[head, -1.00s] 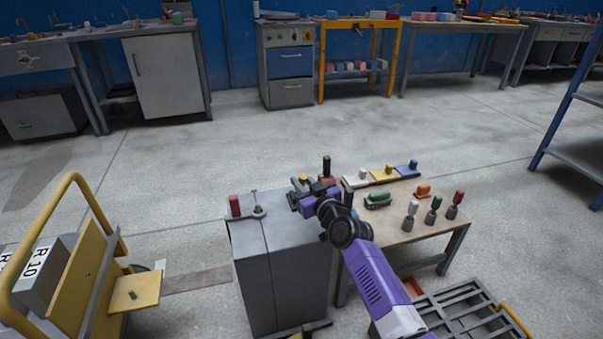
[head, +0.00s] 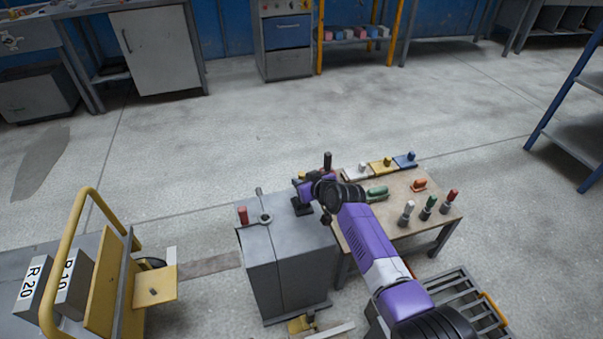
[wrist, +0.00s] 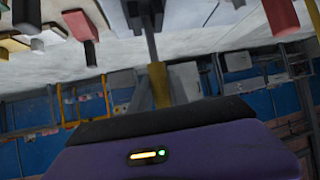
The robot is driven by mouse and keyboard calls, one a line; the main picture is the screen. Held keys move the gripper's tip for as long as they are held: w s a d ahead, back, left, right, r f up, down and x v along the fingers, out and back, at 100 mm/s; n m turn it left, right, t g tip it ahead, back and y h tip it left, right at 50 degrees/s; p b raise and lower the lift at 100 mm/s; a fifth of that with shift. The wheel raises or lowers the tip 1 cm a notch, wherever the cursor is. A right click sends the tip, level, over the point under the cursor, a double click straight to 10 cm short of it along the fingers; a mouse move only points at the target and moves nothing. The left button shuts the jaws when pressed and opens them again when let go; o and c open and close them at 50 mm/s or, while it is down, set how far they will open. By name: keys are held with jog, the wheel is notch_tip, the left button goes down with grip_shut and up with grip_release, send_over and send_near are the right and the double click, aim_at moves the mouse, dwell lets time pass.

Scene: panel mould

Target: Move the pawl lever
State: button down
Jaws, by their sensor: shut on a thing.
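A grey cabinet (head: 280,243) stands left of the wooden bench. On its top are an upright red grip (head: 243,215), a round pivot (head: 265,218) with a short bar, and a dark block (head: 302,207). My gripper (head: 301,188) is low over the back right of this top, just above the dark block. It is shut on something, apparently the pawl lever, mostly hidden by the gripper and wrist. The wrist view shows a dark, narrow part with a grey bar and a yellow piece (wrist: 160,85) in line with the gripper; their exact contact is unclear.
The wooden bench (head: 390,235) right of the cabinet holds white, yellow and blue blocks, a green piece, an orange piece and several coloured-handled tools. A black upright post (head: 327,160) is close behind my gripper. A yellow-railed cart (head: 80,255) stands left. Floor beyond is clear.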

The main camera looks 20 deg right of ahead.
jog(key=shift+w+g+b, duration=0.3)
jog(key=shift+w+g, duration=0.4)
jog(key=shift+w, duration=0.05)
jog(key=shift+w+f+g+b, duration=0.35)
jog(key=shift+w+g+b, duration=0.25)
jog(key=shift+b, duration=0.45)
jog(key=w+g+b, duration=0.1)
jog(key=b, duration=0.2)
jog(key=w+g+b, duration=0.1)
jog(key=b, duration=0.2)
jog(key=shift+f+m+g, duration=0.3)
jog(key=shift+f+g, duration=0.05)
jog(key=shift+g, duration=0.05)
jog(key=c, duration=1.3)
grip_release()
jog(key=shift+o, duration=0.2)
jog(key=shift+r, duration=0.15)
